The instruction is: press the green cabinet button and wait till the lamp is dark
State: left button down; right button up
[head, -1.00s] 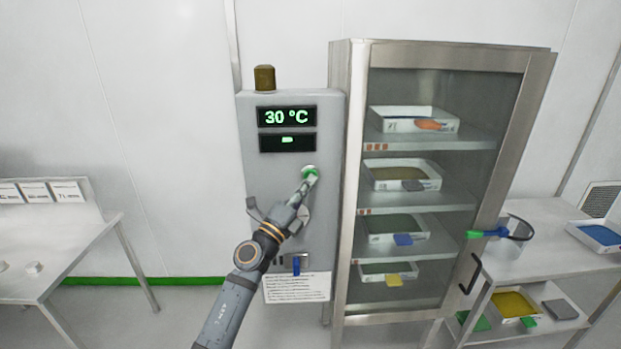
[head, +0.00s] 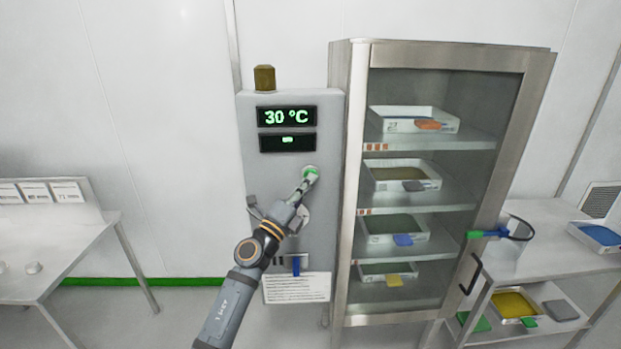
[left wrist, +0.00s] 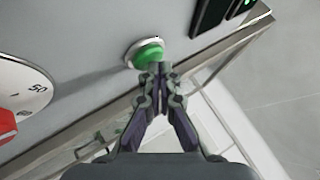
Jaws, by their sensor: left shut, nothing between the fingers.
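The green button (head: 311,172) sits in a pale ring on the grey control cabinet (head: 258,180), below the displays. It also shows in the left wrist view (left wrist: 148,53). My left gripper (head: 308,181) is shut and empty, with its fingertips at the button's lower edge. In the left wrist view the shut tips (left wrist: 158,68) overlap the button's edge; I cannot tell whether they touch it or press it. The lamp (head: 264,78) on top of the cabinet is a dull brown-amber and looks unlit. My right gripper is not in view.
The upper display (head: 287,117) reads 30 °C; the lower display (head: 287,142) shows a small green mark. A glass-door cabinet (head: 450,55) with trays on shelves stands close on the right. A white table (head: 70,240) is at left, a shelved bench (head: 545,250) at right.

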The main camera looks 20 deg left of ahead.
pick_arm(q)
jog(key=shift+w, duration=0.1)
dwell(0.5)
jog(key=shift+s+d+p, duration=0.3)
jog(key=shift+s+p, duration=0.15)
jog(key=shift+s, duration=0.4)
jog(key=s, duration=0.1)
jog(key=s+d+p, duration=0.1)
jog(key=s, duration=0.2)
jog(key=shift+s+d+p, duration=0.3)
jog(key=shift+d+p, duration=0.1)
jog(key=shift+a, duration=0.1)
